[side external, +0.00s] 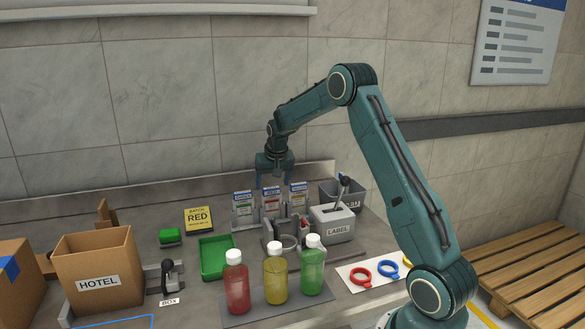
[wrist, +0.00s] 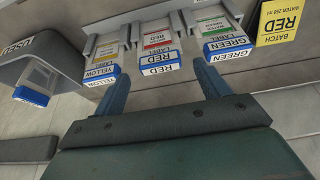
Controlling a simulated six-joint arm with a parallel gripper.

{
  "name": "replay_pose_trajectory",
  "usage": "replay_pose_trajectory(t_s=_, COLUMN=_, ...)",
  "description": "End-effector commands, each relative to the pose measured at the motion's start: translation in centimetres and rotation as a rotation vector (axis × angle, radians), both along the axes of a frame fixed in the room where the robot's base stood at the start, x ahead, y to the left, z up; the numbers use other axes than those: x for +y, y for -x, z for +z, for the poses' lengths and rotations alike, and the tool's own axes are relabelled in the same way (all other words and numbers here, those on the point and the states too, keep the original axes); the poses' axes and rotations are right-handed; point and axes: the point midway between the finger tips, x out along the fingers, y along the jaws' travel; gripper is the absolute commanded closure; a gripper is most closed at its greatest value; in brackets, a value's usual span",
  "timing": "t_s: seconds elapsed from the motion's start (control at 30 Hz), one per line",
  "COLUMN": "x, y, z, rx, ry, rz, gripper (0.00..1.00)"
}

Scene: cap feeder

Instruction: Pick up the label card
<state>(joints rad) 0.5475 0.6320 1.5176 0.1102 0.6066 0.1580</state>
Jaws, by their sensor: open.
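Three label cards stand in a row of grey holders at the back of the bench. In the wrist view they read yellow (wrist: 101,60), red (wrist: 160,55) and green (wrist: 222,40), each with a blue-and-white end. In the side view the green card (side external: 243,203) is left, the red card (side external: 271,200) middle and the yellow card (side external: 298,196) right. My gripper (side external: 274,184) is open, pointing down above this row. In the wrist view its fingers (wrist: 158,78) lie either side of the red card's end. Nothing is between them; I cannot tell the exact gap to the card.
A yellow batch card (side external: 198,220) reads RED. A grey bin marked USED (wrist: 55,50) holds a card. The LABEL device (side external: 338,228) has an upright lever. Red (side external: 237,285), yellow (side external: 275,278) and green (side external: 312,270) bottles stand in front. A HOTEL box (side external: 98,280) is left.

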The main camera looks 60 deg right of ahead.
Motion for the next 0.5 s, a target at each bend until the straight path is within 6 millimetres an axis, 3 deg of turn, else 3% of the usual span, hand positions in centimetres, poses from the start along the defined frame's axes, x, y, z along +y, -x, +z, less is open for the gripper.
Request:
replay_pose_trajectory(t_s=0.23, x=-0.3, y=-0.3, z=-0.7, rx=0.0, ry=0.0, rz=0.0, gripper=0.25)
replay_pose_trajectory(t_s=0.5, x=-1.3, y=-1.1, z=-3.2, rx=0.002, ry=-0.001, rz=0.001, gripper=0.25)
